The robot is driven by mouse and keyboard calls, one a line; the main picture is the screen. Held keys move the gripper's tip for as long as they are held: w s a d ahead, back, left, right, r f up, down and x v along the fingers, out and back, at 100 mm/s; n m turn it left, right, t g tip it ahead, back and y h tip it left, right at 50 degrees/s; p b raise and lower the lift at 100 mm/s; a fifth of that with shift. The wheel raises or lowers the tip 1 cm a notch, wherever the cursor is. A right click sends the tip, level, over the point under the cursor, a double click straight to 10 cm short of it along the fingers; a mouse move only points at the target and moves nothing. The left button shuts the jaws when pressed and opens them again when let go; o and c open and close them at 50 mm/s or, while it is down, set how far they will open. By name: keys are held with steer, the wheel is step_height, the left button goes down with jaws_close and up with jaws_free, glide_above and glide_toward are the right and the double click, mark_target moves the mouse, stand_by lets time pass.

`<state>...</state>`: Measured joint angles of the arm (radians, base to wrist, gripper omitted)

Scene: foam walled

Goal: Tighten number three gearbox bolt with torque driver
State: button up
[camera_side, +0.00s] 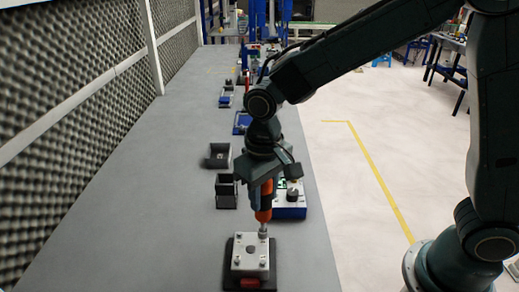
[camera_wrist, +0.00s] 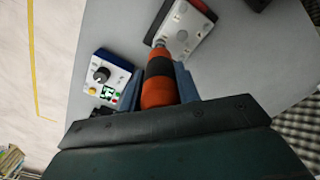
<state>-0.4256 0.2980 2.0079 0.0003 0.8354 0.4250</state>
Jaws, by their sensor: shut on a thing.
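My gripper (camera_side: 262,193) is shut on the orange and black torque driver (camera_side: 264,214), which points straight down. The driver also shows in the wrist view (camera_wrist: 160,88), between the blue-grey fingers. The gearbox (camera_side: 250,257) is a light metal block with bolts at its top corners, on a dark base at the near end of the bench. The driver's tip is at the far right corner of the gearbox top, at or just over a bolt there. I cannot tell whether it touches. The gearbox also shows in the wrist view (camera_wrist: 187,30). I see no bolt numbers.
A blue and white control box (camera_side: 290,206) with a knob stands just behind the gearbox, right of my gripper. A dark open holder (camera_side: 226,192) and a dark tray (camera_side: 218,156) stand to the left. The grey bench (camera_side: 150,220) is clear towards the foam wall.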

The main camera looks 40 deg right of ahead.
steer(key=shift+r, duration=0.15)
stand_by(0.7)
steer(key=shift+r, duration=2.35)
